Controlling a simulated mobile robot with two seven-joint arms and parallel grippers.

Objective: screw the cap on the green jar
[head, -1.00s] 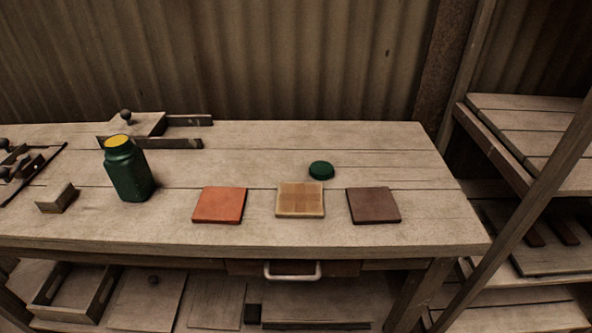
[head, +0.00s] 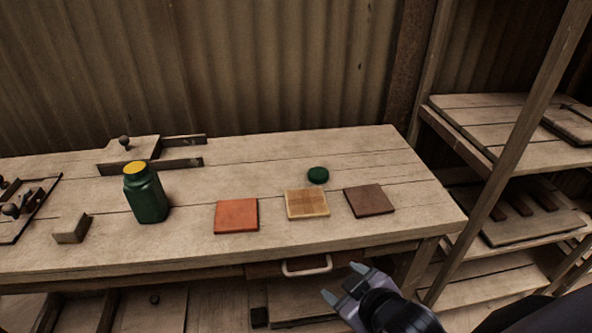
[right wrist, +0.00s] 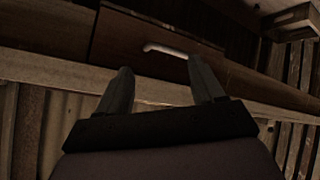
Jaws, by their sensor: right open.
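The green jar (head: 148,198) stands upright on the left part of the workbench, with a yellow top face showing at its mouth. The round green cap (head: 318,175) lies on the bench toward the back, right of the middle and well apart from the jar. My right gripper (head: 341,282) is open and empty, in front of the bench's front edge and below its top, near the drawer handle. In the right wrist view its two fingers (right wrist: 162,88) are spread with nothing between them. My left gripper is not in view.
An orange tile (head: 237,216), a tan tile (head: 307,203) and a brown tile (head: 369,200) lie in a row in front of the cap. A small wooden block (head: 72,228) sits left of the jar. A drawer handle (head: 307,266) sticks out under the bench. Shelves (head: 500,130) stand at right.

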